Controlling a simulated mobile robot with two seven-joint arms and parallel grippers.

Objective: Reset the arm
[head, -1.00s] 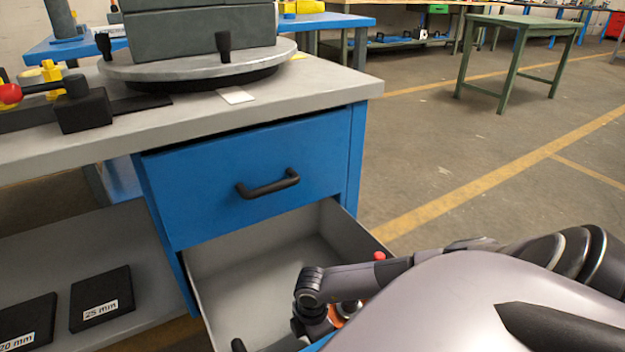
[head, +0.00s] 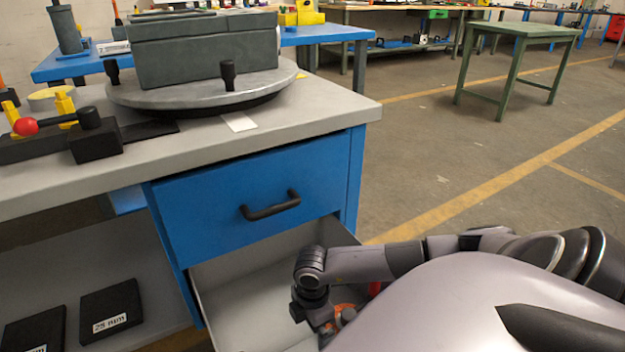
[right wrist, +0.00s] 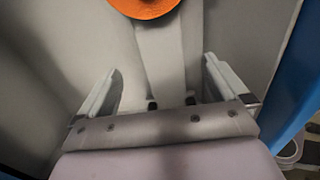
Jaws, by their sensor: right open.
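My right arm (head: 380,263) reaches in from the right over the open lower drawer (head: 215,305) of the blue workbench. Its lower end, by the drawer, is partly cut off by the bottom edge and my body in the head view. In the right wrist view my right gripper (right wrist: 160,80) is open, its two pale fingers spread, with nothing seen between them except a pale strip behind. An orange round thing (right wrist: 145,5) shows at the top of that view; I cannot tell what it is. My left gripper is in neither view.
The closed upper drawer (head: 250,190) has a black handle. On the bench top (head: 310,110) stand a turntable (head: 200,92) with a grey block and a red-knobbed fixture (head: 95,140). Black labelled plates (head: 110,312) lie on the lower shelf.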

